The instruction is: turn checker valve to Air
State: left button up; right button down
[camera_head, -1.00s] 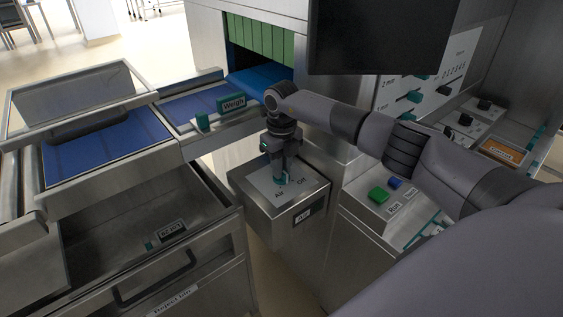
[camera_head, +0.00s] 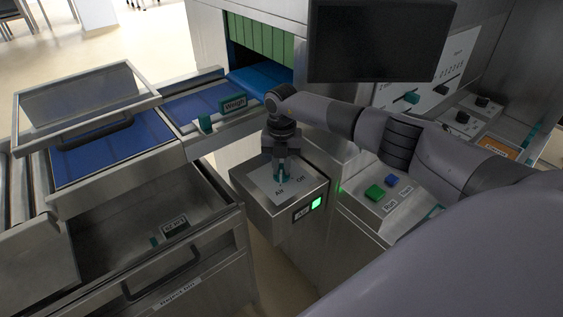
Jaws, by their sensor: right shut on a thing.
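The checker valve box (camera_head: 314,187) is a steel box with a pale top plate marked Air and Off. A small teal valve handle (camera_head: 283,174) stands on that plate, mostly hidden by my gripper. My right gripper (camera_head: 281,172) points down over the plate and is shut on the handle, just above the Air label (camera_head: 279,192). A green lamp (camera_head: 316,203) is lit on the front of the box, beside a dark Air sign (camera_head: 301,213). My left gripper is not in view.
A conveyor with a Weigh sign (camera_head: 234,104) and a lidded blue-belt station (camera_head: 115,150) lie to the left. An open steel drawer (camera_head: 130,215) is below. A panel with green and blue buttons (camera_head: 374,193) stands right of the box. A dark screen (camera_head: 380,40) hangs above.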

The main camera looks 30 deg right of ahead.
jog(key=shift+m, duration=0.3)
jog(key=c, duration=1)
grip_release()
jog(key=shift+c, duration=0.2)
